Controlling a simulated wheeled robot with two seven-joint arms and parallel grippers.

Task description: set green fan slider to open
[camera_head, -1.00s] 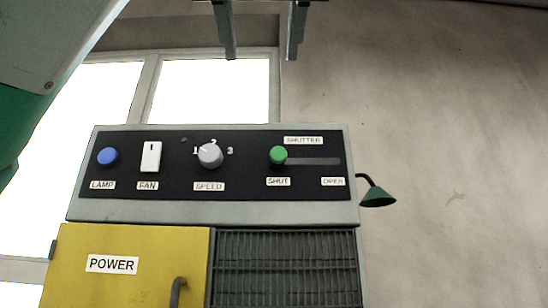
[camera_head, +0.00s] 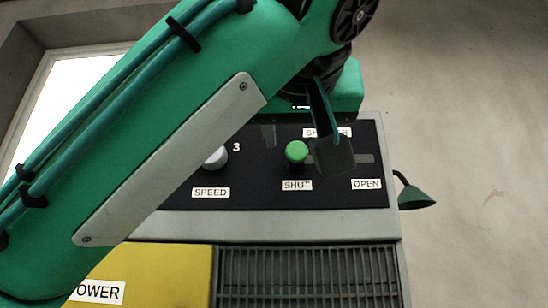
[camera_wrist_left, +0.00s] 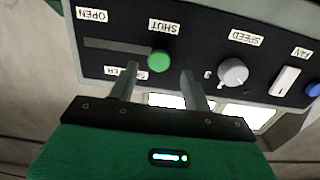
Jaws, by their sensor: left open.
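The green slider knob (camera_head: 297,152) sits at the SHUT end of the shutter slot (camera_head: 364,159) on the black panel. The OPEN label (camera_head: 367,184) is at the slot's right end. In the left wrist view, upside down, the green knob (camera_wrist_left: 159,60) shows just beyond the gap between my fingertips. My left gripper (camera_head: 301,146) is open in front of the panel, one finger on each side of the knob in this view. I cannot tell whether either finger touches it. My right gripper is not in view.
The grey speed dial (camera_head: 216,157) is left of the slider, partly behind my left arm. In the left wrist view, the white fan switch (camera_wrist_left: 285,81) and blue lamp button (camera_wrist_left: 313,89) lie farther along.

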